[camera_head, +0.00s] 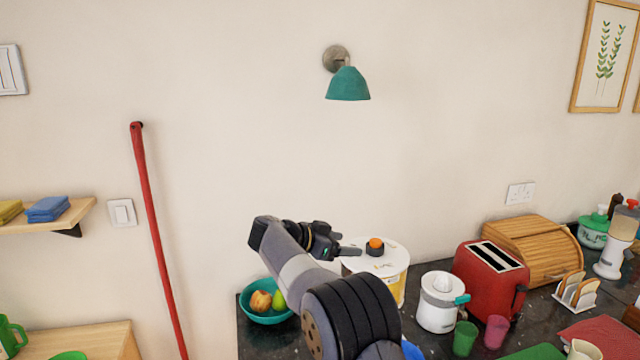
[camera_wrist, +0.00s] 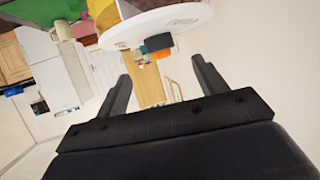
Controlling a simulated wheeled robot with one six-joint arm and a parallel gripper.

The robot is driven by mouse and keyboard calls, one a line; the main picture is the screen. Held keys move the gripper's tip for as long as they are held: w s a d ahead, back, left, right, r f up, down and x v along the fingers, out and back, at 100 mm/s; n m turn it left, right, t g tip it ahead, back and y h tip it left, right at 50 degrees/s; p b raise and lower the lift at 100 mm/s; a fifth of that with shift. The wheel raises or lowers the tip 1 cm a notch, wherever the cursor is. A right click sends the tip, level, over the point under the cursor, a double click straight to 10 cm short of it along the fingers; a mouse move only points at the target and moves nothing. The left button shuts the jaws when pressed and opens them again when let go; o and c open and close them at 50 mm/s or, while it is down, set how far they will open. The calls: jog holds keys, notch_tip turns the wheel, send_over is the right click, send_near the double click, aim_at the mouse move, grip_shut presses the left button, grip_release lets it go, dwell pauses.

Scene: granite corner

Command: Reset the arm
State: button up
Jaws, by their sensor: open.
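My gripper (camera_head: 349,247) is raised above the left end of the dark granite counter (camera_head: 258,342). It is open, its two fingers apart with nothing between them, as the wrist view (camera_wrist: 160,88) also shows. In the head view the gripper is near a white lidded container (camera_head: 391,258) with an orange and black knob (camera_head: 375,246) on top. In the wrist view the white lid (camera_wrist: 125,35) and the knob (camera_wrist: 160,53) show tilted beyond the fingers. I cannot tell the exact gap between the fingers and the container. My arm hides part of the counter.
A teal bowl of fruit (camera_head: 267,317) stands left of my arm. A white juicer (camera_head: 437,309), red toaster (camera_head: 488,285), wooden bread box (camera_head: 533,248) and cups stand right. A red pole (camera_head: 156,228) leans on the wall; a teal lamp (camera_head: 347,85) hangs above. The air left of the gripper is clear.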

aim_at(376, 247)
jog(key=p+x, duration=0.2)
jog(key=x, duration=0.7)
jog(key=shift+d, duration=0.25)
jog(key=shift+w+d+f, duration=0.2)
jog(key=shift+d, duration=0.05)
jog(key=shift+s+n+t+y, duration=0.15)
jog(key=shift+n+t+y, duration=0.25)
jog(key=shift+n+t, duration=0.2)
jog(key=shift+s+d+n+t+y, duration=0.1)
jog(key=shift+d+n+t+y, duration=0.05)
jog(key=shift+n+t+y, duration=0.85)
jog(key=shift+s+d+n+t+y, duration=0.1)
jog(key=shift+n+t+y, duration=0.55)
jog(key=shift+n+y, duration=0.45)
jog(key=shift+d+n+t+y, duration=0.15)
jog(key=shift+n+t+y, duration=0.5)
jog(key=shift+n+y, duration=0.45)
jog(key=shift+d+r+n+t+y, duration=0.1)
jog(key=shift+n+t+y, duration=0.3)
jog(key=shift+n+y, duration=0.55)
jog(key=shift+n, duration=0.25)
jog(key=shift+y+b, duration=0.3)
jog(key=shift+y, duration=0.15)
